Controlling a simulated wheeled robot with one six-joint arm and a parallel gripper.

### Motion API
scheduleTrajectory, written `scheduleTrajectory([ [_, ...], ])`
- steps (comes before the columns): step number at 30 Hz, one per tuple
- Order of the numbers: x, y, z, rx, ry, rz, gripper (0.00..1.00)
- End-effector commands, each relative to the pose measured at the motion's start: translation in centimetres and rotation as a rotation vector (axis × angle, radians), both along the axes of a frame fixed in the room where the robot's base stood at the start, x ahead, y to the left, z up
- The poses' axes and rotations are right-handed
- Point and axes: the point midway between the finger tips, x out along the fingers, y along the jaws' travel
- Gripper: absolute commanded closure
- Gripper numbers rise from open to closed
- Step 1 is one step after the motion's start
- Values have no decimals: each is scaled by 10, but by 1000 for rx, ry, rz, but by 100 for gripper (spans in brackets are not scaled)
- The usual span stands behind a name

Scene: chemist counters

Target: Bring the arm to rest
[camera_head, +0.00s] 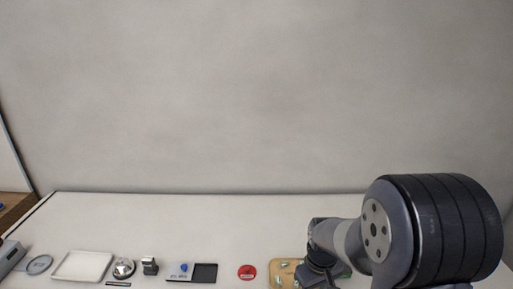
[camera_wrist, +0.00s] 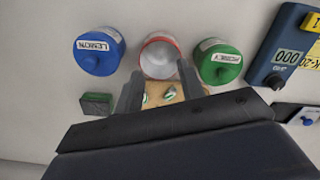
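My arm reaches in from the right side of the head view, with its far end low over the counter (camera_head: 150,215). In the wrist view my gripper (camera_wrist: 159,80) points at the counter, its two dark fingers apart with nothing seen held between them. Beyond the fingers lies a tan board (camera_head: 284,272) with small green-and-white pieces on it. The board also shows between the fingers in the wrist view (camera_wrist: 157,101). My arm hides part of the board in the head view.
The wrist view shows a blue-lidded LEMON jar (camera_wrist: 99,50), a red-rimmed white container (camera_wrist: 159,56), a green-lidded jar (camera_wrist: 220,64), a dark green block (camera_wrist: 97,104) and a blue scale (camera_wrist: 283,50).

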Motion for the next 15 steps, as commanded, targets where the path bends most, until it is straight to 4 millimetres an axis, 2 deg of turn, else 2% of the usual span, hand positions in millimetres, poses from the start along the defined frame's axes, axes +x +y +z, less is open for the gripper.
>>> scheduleTrajectory([
  [2, -2, 0, -15, 0, 6, 0, 63],
  [3, 1, 0, -2, 0, -6, 0, 63],
  [6, 2, 0, 14, 0, -7, -1, 63],
  [15, 4, -3, 44, 0, -2, -1, 63],
])
